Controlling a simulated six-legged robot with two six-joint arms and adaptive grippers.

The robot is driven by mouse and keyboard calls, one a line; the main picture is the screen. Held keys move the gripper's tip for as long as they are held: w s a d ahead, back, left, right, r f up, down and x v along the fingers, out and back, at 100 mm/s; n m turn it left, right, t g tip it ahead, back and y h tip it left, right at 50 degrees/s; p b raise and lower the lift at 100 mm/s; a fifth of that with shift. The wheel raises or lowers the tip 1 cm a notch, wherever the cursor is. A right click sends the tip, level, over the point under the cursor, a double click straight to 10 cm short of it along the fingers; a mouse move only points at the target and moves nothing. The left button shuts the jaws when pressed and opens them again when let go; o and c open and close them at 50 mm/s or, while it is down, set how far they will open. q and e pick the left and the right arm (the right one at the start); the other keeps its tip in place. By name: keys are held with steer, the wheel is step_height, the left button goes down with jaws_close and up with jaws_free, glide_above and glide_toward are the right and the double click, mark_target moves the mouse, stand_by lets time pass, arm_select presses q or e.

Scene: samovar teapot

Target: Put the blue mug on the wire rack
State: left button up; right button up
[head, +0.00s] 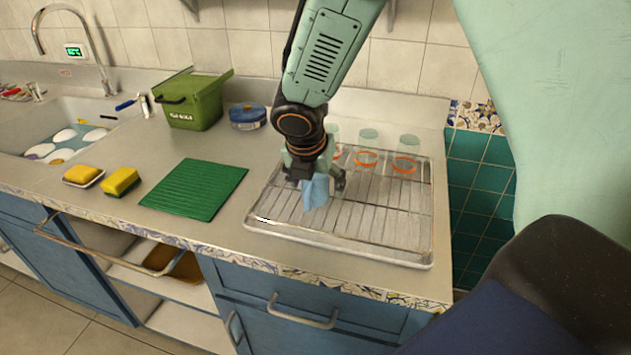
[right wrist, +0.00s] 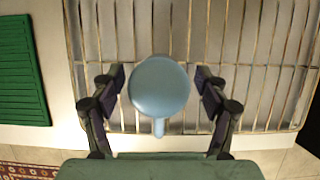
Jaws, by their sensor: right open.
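The blue mug (head: 316,191) is over the wire rack (head: 385,237), in its left part, and appears to rest on the wires. In the right wrist view the mug (right wrist: 160,86) shows a smooth closed round face, so it looks upside down, with its handle toward the bottom of the picture. My right gripper (head: 318,180) is above and around the mug, partly hiding it in the head view. Its fingers are open on either side of the mug, with narrow gaps in the right wrist view (right wrist: 160,88). My left gripper is not in view.
Several clear glasses with orange bands (head: 405,155) stand along the rack's back. A green ribbed mat (head: 195,188) lies left of the rack. Yellow sponges (head: 120,181), a green bin (head: 190,103) and a blue round tin (head: 247,116) are farther left. The rack's front right is clear.

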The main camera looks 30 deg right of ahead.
mark_target(308, 191)
steer(key=shift+w+r, duration=0.15)
steer(key=shift+r, duration=0.05)
steer(key=p+v, duration=0.6)
steer(key=v, duration=0.5)
steer(key=shift+a+r, duration=0.2)
steer(key=shift+r, duration=0.15)
steer(key=shift+s, duration=0.25)
steer(key=shift+w, duration=0.15)
stand_by(0.4)
